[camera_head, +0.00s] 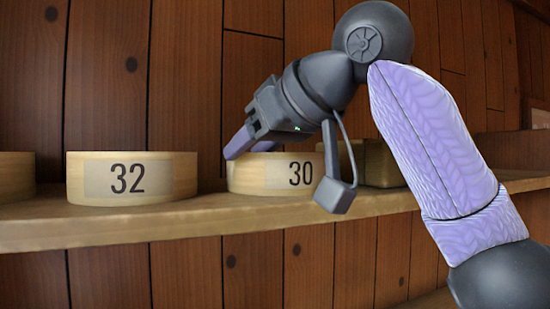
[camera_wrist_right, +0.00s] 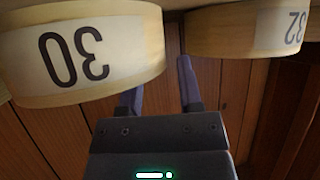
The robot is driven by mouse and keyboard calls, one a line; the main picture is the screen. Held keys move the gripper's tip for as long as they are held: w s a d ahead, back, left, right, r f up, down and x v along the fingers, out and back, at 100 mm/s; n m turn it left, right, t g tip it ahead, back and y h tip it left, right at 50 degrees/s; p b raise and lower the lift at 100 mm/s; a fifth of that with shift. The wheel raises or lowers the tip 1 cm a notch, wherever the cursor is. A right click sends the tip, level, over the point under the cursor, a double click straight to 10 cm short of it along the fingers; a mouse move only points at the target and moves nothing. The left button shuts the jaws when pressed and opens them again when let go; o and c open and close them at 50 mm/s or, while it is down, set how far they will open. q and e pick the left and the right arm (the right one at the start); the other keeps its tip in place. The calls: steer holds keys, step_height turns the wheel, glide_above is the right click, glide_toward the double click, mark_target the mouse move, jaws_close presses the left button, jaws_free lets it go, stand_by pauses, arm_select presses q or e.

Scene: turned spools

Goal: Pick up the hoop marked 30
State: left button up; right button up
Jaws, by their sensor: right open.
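The hoop marked 30 (camera_head: 275,178) is a pale wooden ring lying flat on the shelf, its label facing me. In the right wrist view the hoop (camera_wrist_right: 130,45) is at upper left, with its number upside down. My right gripper (camera_head: 247,148) is open and empty, its purple fingers at the hoop's upper left edge. In the wrist view its fingertips (camera_wrist_right: 160,75) point toward the gap beside the hoop, and one tip is partly hidden by it. I cannot tell whether they touch. My left gripper is not in view.
The hoop marked 32 (camera_head: 180,178) stands to the left on the same wooden shelf (camera_head: 200,216), and shows in the wrist view (camera_wrist_right: 235,32). Another hoop (camera_head: 15,172) is cut off at far left. A darker wooden object (camera_head: 382,165) is at right, partly hidden. A plank wall (camera_head: 180,70) is behind.

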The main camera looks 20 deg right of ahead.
steer(key=shift+w+a+f, duration=0.1)
steer(key=shift+w+f, duration=0.1)
steer(key=shift+w, duration=0.2)
steer(key=shift+s, duration=0.15)
steer(key=shift+c, duration=0.9)
jaws_close()
